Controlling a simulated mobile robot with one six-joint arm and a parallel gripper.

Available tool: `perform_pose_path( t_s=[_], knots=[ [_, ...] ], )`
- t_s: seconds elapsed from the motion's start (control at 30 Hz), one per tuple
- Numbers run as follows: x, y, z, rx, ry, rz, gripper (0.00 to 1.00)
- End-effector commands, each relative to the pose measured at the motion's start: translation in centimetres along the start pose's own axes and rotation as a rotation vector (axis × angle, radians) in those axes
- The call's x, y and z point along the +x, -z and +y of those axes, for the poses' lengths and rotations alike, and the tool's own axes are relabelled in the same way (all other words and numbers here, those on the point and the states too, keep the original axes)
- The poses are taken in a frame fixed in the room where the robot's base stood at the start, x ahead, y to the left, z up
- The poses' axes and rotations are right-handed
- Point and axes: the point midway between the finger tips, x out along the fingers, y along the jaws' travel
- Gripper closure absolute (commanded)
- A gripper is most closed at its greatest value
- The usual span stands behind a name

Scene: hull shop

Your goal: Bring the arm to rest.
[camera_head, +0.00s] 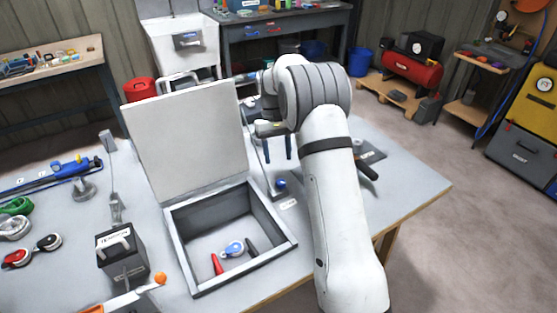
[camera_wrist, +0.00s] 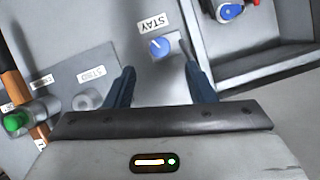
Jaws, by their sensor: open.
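My gripper (camera_wrist: 160,82) is open and empty, its two blue fingers spread apart. In the head view, its fingers (camera_head: 279,148) show beside my bent white arm, over the table. A small block with a blue knob (camera_wrist: 160,47) lies beyond the fingertips, beside a label reading STAY (camera_wrist: 155,22). The knob also shows in the head view (camera_head: 281,184), below the gripper. Part of the gripper is hidden by the arm in the head view.
An open grey box (camera_head: 179,245) with its lid (camera_head: 187,135) raised stands left of my arm, holding a red, a blue-and-white and a black item. A dark labelled case (camera_head: 122,257) and several pulleys are farther left. The table's right corner (camera_head: 420,187) is clear.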

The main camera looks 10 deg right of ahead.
Motion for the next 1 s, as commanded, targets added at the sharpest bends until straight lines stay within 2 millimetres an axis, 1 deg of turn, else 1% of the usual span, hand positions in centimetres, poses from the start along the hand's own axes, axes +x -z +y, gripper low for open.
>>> perform_pose_path(
  t_s=[0.43, 0.47, 0.57, 0.67, 0.73, 0.87, 0.9, 0.97, 1.0],
  knots=[
    [0.0, 0.0, 0.0, 0.0, 0.0, 0.0, 0.5],
    [-0.4, -0.5, 0.0, 0.001, 0.0, 0.01, 0.5],
    [-1.8, -2.5, -0.1, 0.004, -0.001, 0.048, 0.5],
    [-3.3, -5.6, -0.1, 0.01, -0.001, 0.103, 0.5],
    [-4.2, -8.1, -0.2, 0.014, -0.001, 0.145, 0.5],
    [-5.1, -12.6, -0.4, 0.023, -0.001, 0.223, 0.5],
    [-5.2, -14.1, -0.4, 0.026, -0.001, 0.246, 0.5],
    [-5.2, -16.2, -0.5, 0.03, -0.001, 0.281, 0.5],
    [-5.2, -17.6, -0.6, 0.032, -0.001, 0.307, 0.5]
  ],
)
